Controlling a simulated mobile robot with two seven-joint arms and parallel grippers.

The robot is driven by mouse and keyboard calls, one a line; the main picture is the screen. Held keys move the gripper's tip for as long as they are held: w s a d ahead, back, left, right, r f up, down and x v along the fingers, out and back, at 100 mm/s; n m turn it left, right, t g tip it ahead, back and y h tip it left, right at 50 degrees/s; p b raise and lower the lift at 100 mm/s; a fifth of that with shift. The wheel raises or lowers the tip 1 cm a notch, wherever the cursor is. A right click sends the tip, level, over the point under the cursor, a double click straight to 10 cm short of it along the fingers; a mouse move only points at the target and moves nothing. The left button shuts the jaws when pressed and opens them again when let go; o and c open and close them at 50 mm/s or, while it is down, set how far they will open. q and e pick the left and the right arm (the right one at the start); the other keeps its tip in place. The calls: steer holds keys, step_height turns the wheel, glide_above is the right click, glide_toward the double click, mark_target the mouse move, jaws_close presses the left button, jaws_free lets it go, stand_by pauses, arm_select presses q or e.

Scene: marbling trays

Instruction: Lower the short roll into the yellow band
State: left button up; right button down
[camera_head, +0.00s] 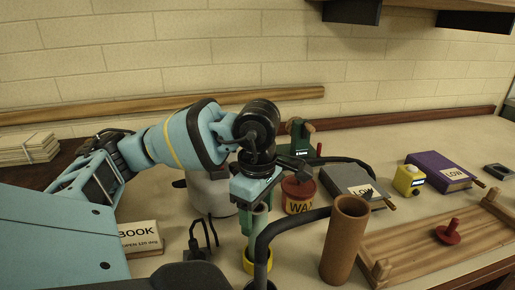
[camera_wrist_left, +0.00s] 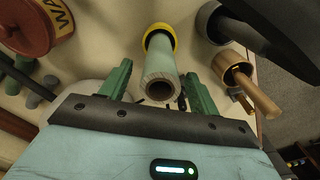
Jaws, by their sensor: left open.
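The short roll is a pale green tube with an open top. It stands upright below my left gripper in the head view (camera_head: 257,216) and shows between its fingers in the left wrist view (camera_wrist_left: 164,60). The yellow band (camera_head: 249,267) lies on the table. It rings the roll's far, lower end in the left wrist view (camera_wrist_left: 158,31). My left gripper (camera_wrist_left: 158,72) is open, its green fingers either side of the roll with gaps to it. Whether the roll's bottom touches the table is hidden. My right gripper is not in view.
A tall brown tube (camera_head: 343,245) stands close on the right, with a dark hose looping between. A red-lidded WAX tin (camera_head: 299,193) stands just behind. A wooden rack (camera_head: 420,240), books and a yellow box (camera_head: 408,180) are farther right. A BOOK block (camera_head: 140,238) is at left.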

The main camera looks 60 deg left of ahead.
arm_select(q)
step_height(320, 180, up, 2)
steer(key=shift+r, duration=0.2)
step_height(320, 180, up, 5)
steer(key=shift+r+p, duration=0.1)
steer(key=shift+p, duration=0.85)
steer(key=shift+r, duration=0.1)
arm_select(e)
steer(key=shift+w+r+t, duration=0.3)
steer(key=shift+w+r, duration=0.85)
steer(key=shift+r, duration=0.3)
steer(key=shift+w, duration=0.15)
